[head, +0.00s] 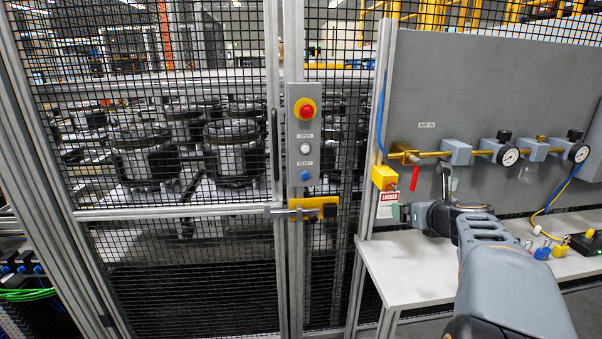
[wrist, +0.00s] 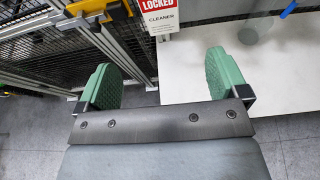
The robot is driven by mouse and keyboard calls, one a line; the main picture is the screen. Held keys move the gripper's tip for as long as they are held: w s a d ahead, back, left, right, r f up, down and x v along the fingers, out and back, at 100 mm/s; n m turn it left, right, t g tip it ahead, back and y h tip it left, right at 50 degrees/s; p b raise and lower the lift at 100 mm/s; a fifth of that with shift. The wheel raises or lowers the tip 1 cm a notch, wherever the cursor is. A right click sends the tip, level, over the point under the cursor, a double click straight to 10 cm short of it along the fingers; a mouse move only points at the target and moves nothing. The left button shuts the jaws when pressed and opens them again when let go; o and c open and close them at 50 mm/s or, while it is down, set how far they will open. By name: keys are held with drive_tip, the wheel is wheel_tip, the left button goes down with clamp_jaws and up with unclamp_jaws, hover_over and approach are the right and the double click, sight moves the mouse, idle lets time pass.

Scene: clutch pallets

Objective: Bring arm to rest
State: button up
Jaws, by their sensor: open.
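My gripper (head: 424,197) is in front of the grey valve panel, just right of the locked tag and above the white bench. In the wrist view my gripper (wrist: 163,82) has its two green-padded fingers wide apart, with nothing between them. My arm reaches in from the lower right of the head view. The red and white tag (head: 388,204) reading LOCKED hangs under a yellow block (head: 384,177). In the wrist view the tag (wrist: 158,16) hangs beyond the fingers and apart from them.
A mesh fence with a door and a button box (head: 305,140) stands at left. A yellow door latch (head: 314,209) sits below the box. The white bench (head: 395,262) runs below the panel. A red-handled valve (head: 414,177) and gauges (head: 508,156) line the pipe. Small coloured items lie at the bench's right.

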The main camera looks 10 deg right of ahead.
drive_tip(key=s+a+f+n+g+y, duration=0.1)
drive_tip(key=s+a+f+n+g, duration=0.3)
drive_tip(key=n, duration=0.6)
drive_tip(key=s+a+f+n+g+y, duration=0.2)
drive_tip(key=a+f+n, duration=0.45)
drive_tip(key=n, duration=0.35)
drive_tip(key=s+a+f+n+g, duration=0.1)
drive_tip(key=s+a+f+n, duration=0.1)
drive_tip(key=s+a+n, duration=0.2)
drive_tip(key=s+a+f+n+g+h, duration=0.1)
drive_tip(key=s+a+n, duration=0.3)
drive_tip(key=a+n, duration=0.7)
drive_tip(key=f+n+g, duration=0.1)
drive_tip(key=n, duration=0.1)
drive_tip(key=shift+s+f+n+g, duration=0.3)
drive_tip(key=shift+s+f+n, duration=0.05)
drive_tip(key=shift+s+n, duration=0.05)
